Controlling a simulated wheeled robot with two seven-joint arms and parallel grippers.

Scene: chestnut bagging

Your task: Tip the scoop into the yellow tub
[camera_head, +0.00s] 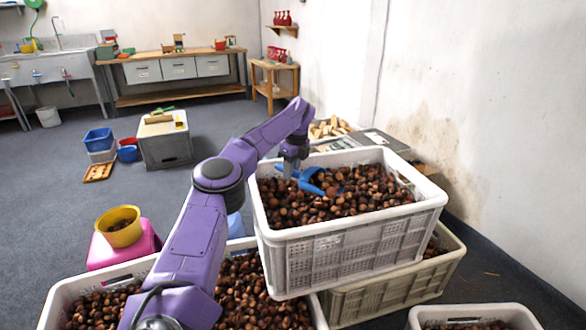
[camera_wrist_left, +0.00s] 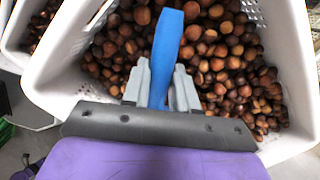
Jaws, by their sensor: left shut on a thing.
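My left gripper (camera_head: 292,166) reaches over the raised white crate (camera_head: 350,241) and is shut on the handle of the blue scoop (camera_head: 308,181). In the left wrist view the fingers (camera_wrist_left: 162,88) clamp the blue handle (camera_wrist_left: 167,50), which points down among chestnuts; the scoop's bowl is hard to make out there. In the head view the scoop lies at the surface of the chestnuts (camera_head: 350,203) in that crate. The yellow tub (camera_head: 119,227) stands on a pink stool (camera_head: 150,241) at the left, with something brown inside. My right gripper is not in view.
A second crate (camera_head: 60,300) of chestnuts stands in front, partly behind my left arm. Another crate (camera_head: 450,262) supports the raised one, and one more (camera_head: 480,312) is at bottom right. The wall is close on the right; open floor (camera_head: 60,190) lies left.

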